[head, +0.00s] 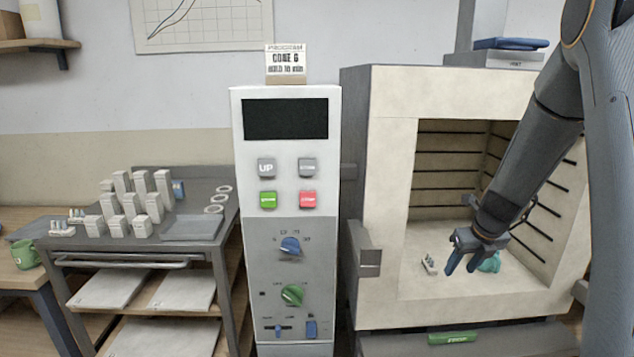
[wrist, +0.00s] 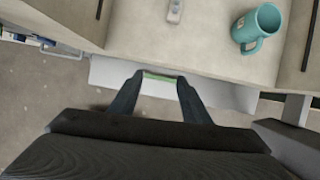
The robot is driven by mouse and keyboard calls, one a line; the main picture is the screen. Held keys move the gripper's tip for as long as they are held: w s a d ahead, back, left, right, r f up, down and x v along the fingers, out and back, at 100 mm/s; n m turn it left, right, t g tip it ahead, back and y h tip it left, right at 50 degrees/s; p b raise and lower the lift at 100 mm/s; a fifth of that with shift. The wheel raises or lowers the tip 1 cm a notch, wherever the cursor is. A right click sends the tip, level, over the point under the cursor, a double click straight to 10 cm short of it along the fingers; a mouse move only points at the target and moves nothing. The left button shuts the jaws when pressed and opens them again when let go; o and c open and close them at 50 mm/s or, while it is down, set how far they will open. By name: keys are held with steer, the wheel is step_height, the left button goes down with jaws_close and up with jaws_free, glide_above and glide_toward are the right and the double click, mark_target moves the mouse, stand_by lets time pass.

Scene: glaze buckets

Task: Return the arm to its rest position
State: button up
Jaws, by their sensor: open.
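My gripper (head: 468,262) is at the front of the open kiln (head: 392,190), in front of its chamber in the head view. Its two blue fingers are apart with nothing between them. In the wrist view my gripper (wrist: 158,82) points at the kiln's front edge, with a green label below it showing between the fingertips. A teal mug (wrist: 256,27) stands on the kiln floor, apart from the fingers. In the head view the mug (head: 491,262) is partly hidden behind my gripper. A small white cone pack (head: 429,265) sits left of it on the kiln floor.
A control panel (head: 285,215) with buttons and knobs stands left of the kiln. A grey cart (head: 190,258) farther left holds several pale posts, rings and shelves. A green mug (head: 26,254) is on the wooden table at far left. The kiln's side walls flank my arm.

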steer(key=s+a+r+n+g, duration=0.1)
steer(key=s+a+n, duration=0.8)
steer(key=s+n, duration=0.4)
steer(key=s+a+r+n+g, duration=0.2)
steer(key=s+a+n, duration=0.8)
steer(key=n, duration=1)
steer(key=s, duration=0.3)
steer(key=shift+s+n+g, duration=0.3)
steer(key=shift+n, duration=0.1)
steer(key=shift+s+a+n, duration=0.15)
steer(key=shift+s+n, duration=0.3)
steer(key=shift+n, duration=0.15)
steer(key=shift+c, duration=0.4)
